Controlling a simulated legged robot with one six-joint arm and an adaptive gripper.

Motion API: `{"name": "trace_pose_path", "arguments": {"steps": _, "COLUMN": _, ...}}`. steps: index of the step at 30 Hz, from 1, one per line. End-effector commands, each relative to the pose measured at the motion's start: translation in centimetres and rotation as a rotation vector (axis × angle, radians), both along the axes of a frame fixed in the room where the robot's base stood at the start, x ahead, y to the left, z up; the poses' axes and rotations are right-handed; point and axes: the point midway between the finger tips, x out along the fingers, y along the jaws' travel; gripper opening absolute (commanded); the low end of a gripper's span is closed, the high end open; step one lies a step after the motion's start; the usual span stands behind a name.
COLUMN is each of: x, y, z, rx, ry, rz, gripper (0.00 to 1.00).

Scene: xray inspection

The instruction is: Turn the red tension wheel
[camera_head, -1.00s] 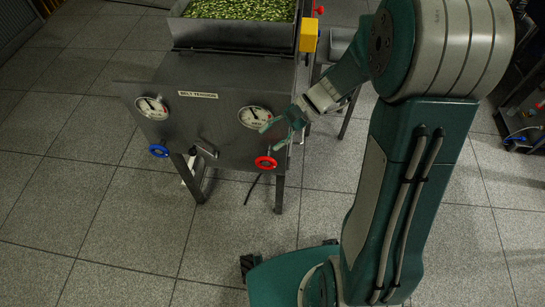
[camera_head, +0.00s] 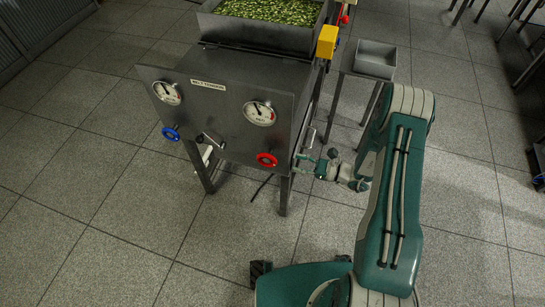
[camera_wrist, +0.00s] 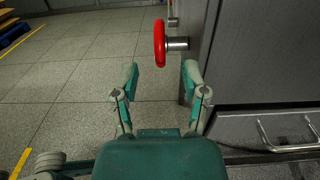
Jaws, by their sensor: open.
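The red tension wheel (camera_head: 266,160) sits low on the right of the machine's front panel (camera_head: 215,112), under the right dial. In the wrist view the red wheel (camera_wrist: 160,43) appears edge-on, on a short metal shaft, ahead of the fingers. My gripper (camera_head: 309,161) is just right of the wheel in the head view, beside the panel's right edge. In the wrist view my gripper (camera_wrist: 161,76) is open and empty, with the wheel beyond and between its fingertips. No contact with the wheel shows.
A blue wheel (camera_head: 170,134) is on the panel's left, with a crank handle (camera_head: 209,140) between the wheels. Two dials sit above. A yellow box (camera_head: 327,41) is at the machine's right, near a grey tray (camera_head: 375,58). Floor in front is clear.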

Motion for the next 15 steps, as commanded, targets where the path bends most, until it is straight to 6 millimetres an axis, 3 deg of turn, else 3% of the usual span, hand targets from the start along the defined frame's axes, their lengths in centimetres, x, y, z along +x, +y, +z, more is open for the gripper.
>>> {"name": "trace_pose_path", "arguments": {"steps": 5, "x": 0.3, "y": 0.9, "z": -0.3, "rx": 0.005, "ry": 0.005, "rz": -0.007, "gripper": 0.57}}
{"name": "trace_pose_path", "arguments": {"steps": 15, "x": 2.3, "y": 6.4, "z": -0.2, "rx": 0.006, "ry": 0.003, "rz": -0.003, "gripper": 0.57}}
